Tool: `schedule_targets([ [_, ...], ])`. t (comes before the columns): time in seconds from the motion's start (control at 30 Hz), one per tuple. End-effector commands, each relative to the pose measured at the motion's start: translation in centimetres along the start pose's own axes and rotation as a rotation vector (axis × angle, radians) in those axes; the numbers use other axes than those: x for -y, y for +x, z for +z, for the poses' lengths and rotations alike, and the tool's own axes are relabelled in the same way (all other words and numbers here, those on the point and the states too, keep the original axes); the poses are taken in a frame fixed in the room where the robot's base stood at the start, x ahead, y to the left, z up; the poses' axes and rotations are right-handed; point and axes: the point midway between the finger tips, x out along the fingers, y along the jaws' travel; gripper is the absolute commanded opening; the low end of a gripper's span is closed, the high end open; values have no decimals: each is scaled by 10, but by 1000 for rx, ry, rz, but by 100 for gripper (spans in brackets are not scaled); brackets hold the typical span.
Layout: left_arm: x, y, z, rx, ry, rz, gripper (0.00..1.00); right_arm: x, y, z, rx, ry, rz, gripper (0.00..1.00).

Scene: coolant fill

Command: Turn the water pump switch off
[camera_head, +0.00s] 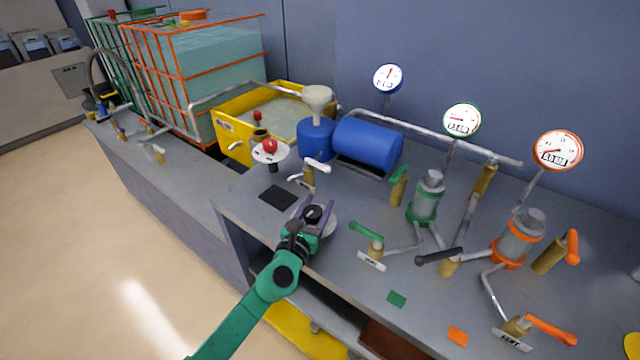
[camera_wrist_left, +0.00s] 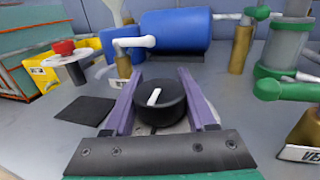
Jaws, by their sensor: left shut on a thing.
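The switch is a round black knob (camera_head: 314,213) on a pale disc on the grey bench, near its front edge. It also shows in the left wrist view (camera_wrist_left: 160,103), where its white pointer mark points up and leans slightly right. My left gripper (camera_head: 317,206) has its purple fingers on either side of the knob and is shut on it. In the head view, the gripper partly hides the knob and disc. No label reading on or off is legible. My right gripper is not in view.
A blue tank (camera_head: 368,143) with a funnel (camera_head: 317,97) stands behind the knob. A white-handled valve (camera_head: 309,174) stands close behind, and a green-handled valve (camera_head: 370,243) is to the right. A dark square (camera_head: 278,197) lies to the left. A red button (camera_head: 270,146) stands farther left.

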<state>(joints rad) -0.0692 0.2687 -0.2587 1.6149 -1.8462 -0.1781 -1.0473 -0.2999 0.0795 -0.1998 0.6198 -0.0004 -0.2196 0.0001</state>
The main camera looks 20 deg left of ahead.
Motion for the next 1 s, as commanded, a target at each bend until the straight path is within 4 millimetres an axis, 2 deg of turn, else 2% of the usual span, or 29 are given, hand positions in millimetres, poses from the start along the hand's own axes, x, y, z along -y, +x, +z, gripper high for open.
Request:
schedule_targets([
  [0.03, 1, 0, 8, -3, -5, 41, 1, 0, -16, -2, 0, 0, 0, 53],
  [0.2, -4, 0, 3, 0, -5, 201, 1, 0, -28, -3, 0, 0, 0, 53],
  [0.6, -13, -2, -1, 2, -3, 494, 1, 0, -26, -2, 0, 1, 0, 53],
  [1.0, -16, -4, 0, 3, -3, 595, 1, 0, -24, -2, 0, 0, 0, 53],
])
